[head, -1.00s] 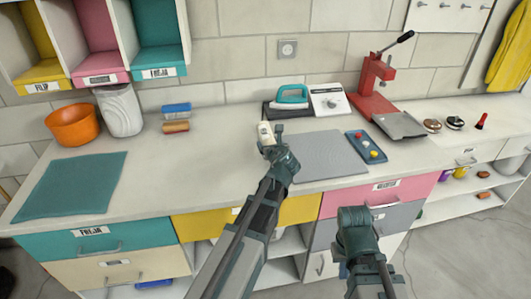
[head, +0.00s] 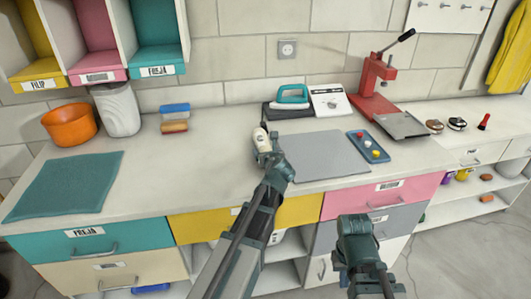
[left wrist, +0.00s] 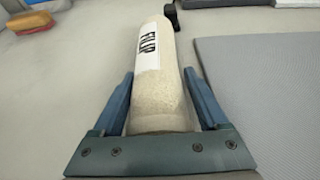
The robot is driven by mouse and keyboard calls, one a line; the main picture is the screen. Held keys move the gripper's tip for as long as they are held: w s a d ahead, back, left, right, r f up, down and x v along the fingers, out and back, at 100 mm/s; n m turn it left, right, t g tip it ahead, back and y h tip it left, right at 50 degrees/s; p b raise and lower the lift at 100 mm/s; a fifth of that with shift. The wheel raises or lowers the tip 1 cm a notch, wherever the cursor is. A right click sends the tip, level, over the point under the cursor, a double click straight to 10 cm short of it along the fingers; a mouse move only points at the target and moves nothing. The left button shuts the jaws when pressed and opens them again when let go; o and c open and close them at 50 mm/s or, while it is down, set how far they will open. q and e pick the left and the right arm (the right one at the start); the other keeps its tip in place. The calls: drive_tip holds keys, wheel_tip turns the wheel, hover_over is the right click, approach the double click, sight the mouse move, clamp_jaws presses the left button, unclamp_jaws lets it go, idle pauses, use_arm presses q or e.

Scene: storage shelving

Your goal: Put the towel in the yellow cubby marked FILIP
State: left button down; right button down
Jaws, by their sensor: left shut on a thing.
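A rolled cream towel (head: 262,139) with a white label is held upright or nearly so in my left gripper (head: 268,152), above the worktop. In the left wrist view the towel (left wrist: 160,95) stands between both fingers (left wrist: 160,105), its label reading FILIP. The yellow cubby (head: 44,72) marked FILIP is at the upper left of the head view, cut by the picture edge and well away from the gripper. My right gripper (head: 355,228) is low at the front, before the drawers; its fingertips are not clear.
Pink (head: 97,69) and teal (head: 155,58) cubbies adjoin the yellow one. Below stand an orange pot (head: 70,124) and a white bin (head: 118,110). An iron (head: 291,95), grey mat (head: 318,156) and red press (head: 374,78) are to the right.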

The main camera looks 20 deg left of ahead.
use_arm(q)
unclamp_jaws()
drive_tip(key=shift+s+d+r+p, duration=0.1)
drive_tip(key=shift+s+r+p, duration=0.1)
drive_tip(key=shift+p, duration=0.1)
drive_tip(key=p+v, duration=0.4)
drive_tip(key=v, duration=0.7)
drive_tip(key=shift+s+d+r, duration=0.1)
drive_tip(key=shift+s+d, duration=0.1)
